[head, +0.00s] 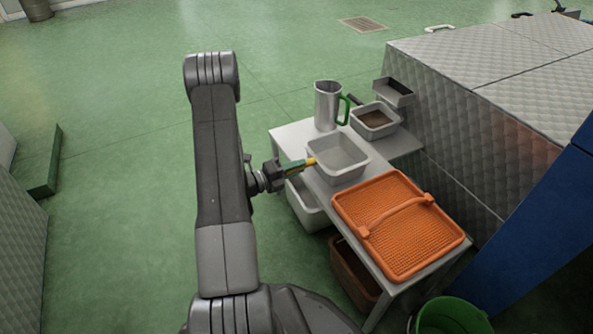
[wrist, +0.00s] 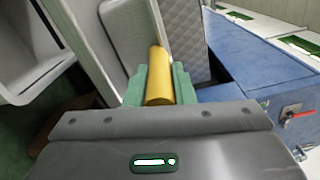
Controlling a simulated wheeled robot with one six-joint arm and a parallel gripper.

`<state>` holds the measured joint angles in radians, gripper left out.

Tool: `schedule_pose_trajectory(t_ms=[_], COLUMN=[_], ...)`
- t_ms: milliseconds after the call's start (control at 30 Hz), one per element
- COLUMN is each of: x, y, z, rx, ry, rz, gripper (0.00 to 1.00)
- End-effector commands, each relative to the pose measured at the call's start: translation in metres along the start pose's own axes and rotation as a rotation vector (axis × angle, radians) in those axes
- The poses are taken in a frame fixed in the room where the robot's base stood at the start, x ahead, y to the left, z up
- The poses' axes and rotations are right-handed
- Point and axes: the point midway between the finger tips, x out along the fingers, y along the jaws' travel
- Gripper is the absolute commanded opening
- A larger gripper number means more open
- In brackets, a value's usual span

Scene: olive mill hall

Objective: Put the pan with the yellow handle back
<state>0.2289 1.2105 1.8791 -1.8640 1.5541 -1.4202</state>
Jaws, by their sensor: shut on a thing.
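The pan (head: 345,174) is a light grey, rectangular, empty-looking vessel at the left edge of the small white table in the head view. Its yellow handle (head: 311,161) points left toward my arm. My gripper (head: 300,164) is shut on the yellow handle. In the wrist view the handle (wrist: 158,66) lies between the green finger pads of my gripper (wrist: 158,88). I cannot tell whether the pan's bottom touches the tabletop.
Behind the pan stand a metal jug (head: 327,104) with a green handle and another pan (head: 375,133) with dark contents. An orange tray (head: 453,243) lies in front. A white tub (head: 308,212) and brown crate (head: 352,276) sit below. A green bucket (head: 452,318) stands at the front.

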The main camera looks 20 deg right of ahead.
Motion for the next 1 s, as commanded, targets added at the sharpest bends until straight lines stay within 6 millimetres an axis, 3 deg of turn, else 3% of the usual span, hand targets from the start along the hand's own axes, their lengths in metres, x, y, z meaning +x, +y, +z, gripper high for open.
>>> schedule_pose_trajectory(t_ms=[267,300,400,767,1000], x=[0.000,0.000,0.000,0.000,-0.032], y=[0.001,0.001,0.001,-0.003,-0.004], z=[0.000,0.000,0.000,0.001,0.002], rx=[0.001,0.001,0.001,0.002,-0.002], ry=[-0.001,0.000,0.000,-0.001,-0.006], rz=[-0.001,0.000,0.000,-0.001,0.002], gripper=[0.00,0.28,0.44,0.44,0.44])
